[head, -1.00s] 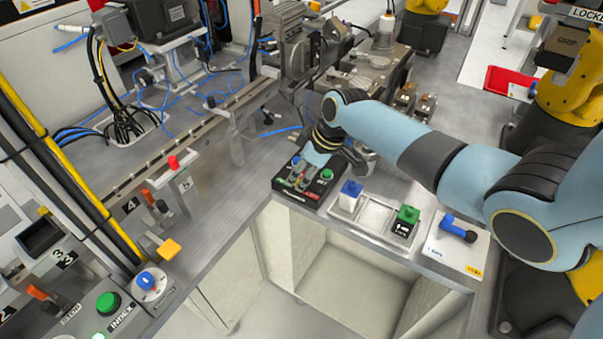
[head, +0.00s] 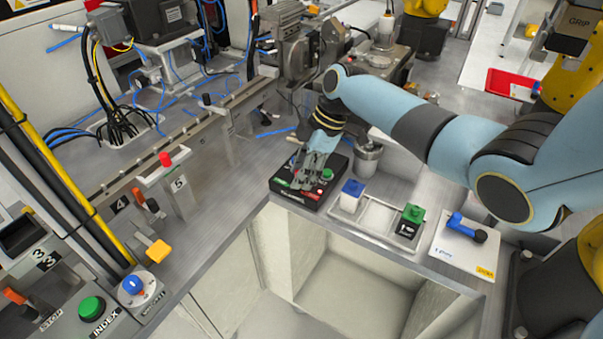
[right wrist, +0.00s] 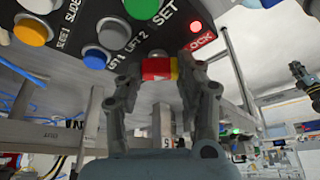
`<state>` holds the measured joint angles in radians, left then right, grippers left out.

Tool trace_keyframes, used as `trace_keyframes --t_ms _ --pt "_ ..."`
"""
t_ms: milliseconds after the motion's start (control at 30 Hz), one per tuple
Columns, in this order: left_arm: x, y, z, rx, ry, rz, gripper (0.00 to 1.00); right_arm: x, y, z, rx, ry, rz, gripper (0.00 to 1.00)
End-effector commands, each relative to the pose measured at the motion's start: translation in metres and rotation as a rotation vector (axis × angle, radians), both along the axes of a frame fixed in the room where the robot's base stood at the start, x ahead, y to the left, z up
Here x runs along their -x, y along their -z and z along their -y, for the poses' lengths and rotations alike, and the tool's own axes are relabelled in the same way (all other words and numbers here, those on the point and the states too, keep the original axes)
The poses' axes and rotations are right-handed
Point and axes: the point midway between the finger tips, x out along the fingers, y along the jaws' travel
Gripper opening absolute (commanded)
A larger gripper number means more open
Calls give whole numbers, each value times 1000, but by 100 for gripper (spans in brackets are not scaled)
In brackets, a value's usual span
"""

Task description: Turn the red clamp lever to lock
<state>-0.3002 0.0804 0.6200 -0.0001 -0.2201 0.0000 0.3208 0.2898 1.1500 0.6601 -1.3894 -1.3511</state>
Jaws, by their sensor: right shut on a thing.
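A black control box (head: 277,185) with coloured buttons and labels sits on the metal bench in the head view. My right gripper (head: 306,185) reaches down over it, its fingers hiding part of its top. In the right wrist view, a red lever (right wrist: 155,69) with a yellow part at its right side lies between the two fingers of the right gripper (right wrist: 160,72), which are shut on it. A lit red light (right wrist: 195,26) and a red LOCK label (right wrist: 201,42) are just above and to the right of it. My left gripper is not in view.
A blue-topped block (head: 352,188), a green-topped block (head: 411,217) and a white plate with a blue handle (head: 466,228) stand right of the box. A metal cup (head: 368,158) is close beside the gripper. A red-knobbed post (head: 166,160) stands left.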

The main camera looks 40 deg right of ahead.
Motion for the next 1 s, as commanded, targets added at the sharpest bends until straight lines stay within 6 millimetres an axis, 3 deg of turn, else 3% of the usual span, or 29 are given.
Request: trace_keyframes --t_ms 467,500,633,1000 --pt "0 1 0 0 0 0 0 0 0 0 1 -12 2 4" --pt "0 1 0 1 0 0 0 0 0 0 1 -12 2 42" --pt "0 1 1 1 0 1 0 0 0 0 1 -11 1 59" --pt "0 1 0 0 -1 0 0 0 -6 3 1 -10 2 60"
